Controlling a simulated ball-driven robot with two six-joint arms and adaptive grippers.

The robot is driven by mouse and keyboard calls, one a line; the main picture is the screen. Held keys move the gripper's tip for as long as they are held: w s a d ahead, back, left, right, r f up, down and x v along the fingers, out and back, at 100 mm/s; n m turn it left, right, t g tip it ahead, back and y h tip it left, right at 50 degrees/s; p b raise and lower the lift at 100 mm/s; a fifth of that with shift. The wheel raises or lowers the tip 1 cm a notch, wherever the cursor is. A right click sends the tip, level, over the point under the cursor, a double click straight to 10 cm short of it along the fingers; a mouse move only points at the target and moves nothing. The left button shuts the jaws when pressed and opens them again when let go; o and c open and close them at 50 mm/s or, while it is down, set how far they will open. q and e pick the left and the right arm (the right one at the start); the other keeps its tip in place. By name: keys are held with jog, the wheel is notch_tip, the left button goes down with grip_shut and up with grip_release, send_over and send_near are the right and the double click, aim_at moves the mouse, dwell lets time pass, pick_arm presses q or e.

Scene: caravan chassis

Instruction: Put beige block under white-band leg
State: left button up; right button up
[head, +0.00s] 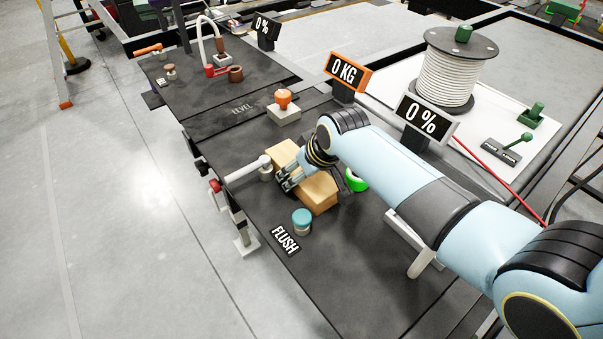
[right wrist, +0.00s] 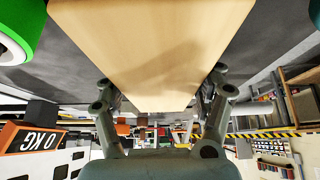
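The beige block (head: 318,191) is a long, light wooden-looking block over the dark deck, between the grey lever and the green ring. My right gripper (head: 289,178) reaches across its middle, so part of it is hidden. In the right wrist view the block (right wrist: 150,50) fills the space between the fingers of my right gripper (right wrist: 160,92), which appear to press on its two sides. I cannot tell whether the block touches the deck. A leg (head: 240,222) with a pale foot plate stands at the deck's left edge; its band colour is too small to tell. My left gripper is not in view.
A teal-topped knob (head: 302,220) stands near the FLUSH plate (head: 285,240). A grey lever (head: 246,172) and an orange knob (head: 283,99) are close by. A green ring (head: 356,181) lies beyond the block. The concrete floor (head: 110,220) at left is clear.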

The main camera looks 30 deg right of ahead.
jog(key=c, duration=0.6)
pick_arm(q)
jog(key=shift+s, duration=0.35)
pick_arm(e)
jog(key=shift+r, duration=0.2)
